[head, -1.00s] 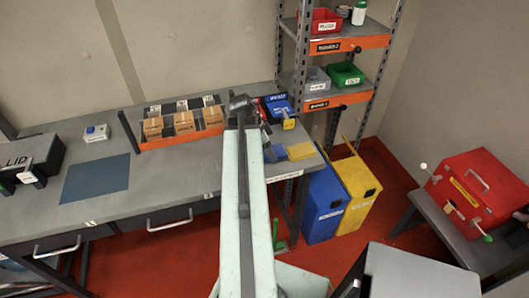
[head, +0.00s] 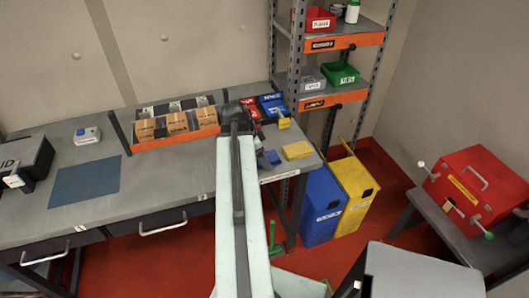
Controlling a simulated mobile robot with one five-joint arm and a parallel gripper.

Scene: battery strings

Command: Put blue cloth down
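The blue cloth (head: 268,158) shows as a small blue patch at the right end of the grey workbench (head: 170,170), just right of my arm. Part of it may be hidden behind the arm. A flat yellow cloth (head: 297,150) lies to its right, near the bench's right edge. My gripper (head: 243,115) is at the far end of my arm, above the back of the bench. Its fingers are small, dark and mostly hidden by the wrist, so I cannot tell whether they are open or touch the blue cloth.
An orange-fronted rack (head: 175,140) with cardboard boxes stands left of my gripper. Small red and blue bins (head: 272,103) stand behind it. A blue mat (head: 85,182) lies on the left. Blue and yellow waste bins (head: 323,205) stand on the floor right of the bench.

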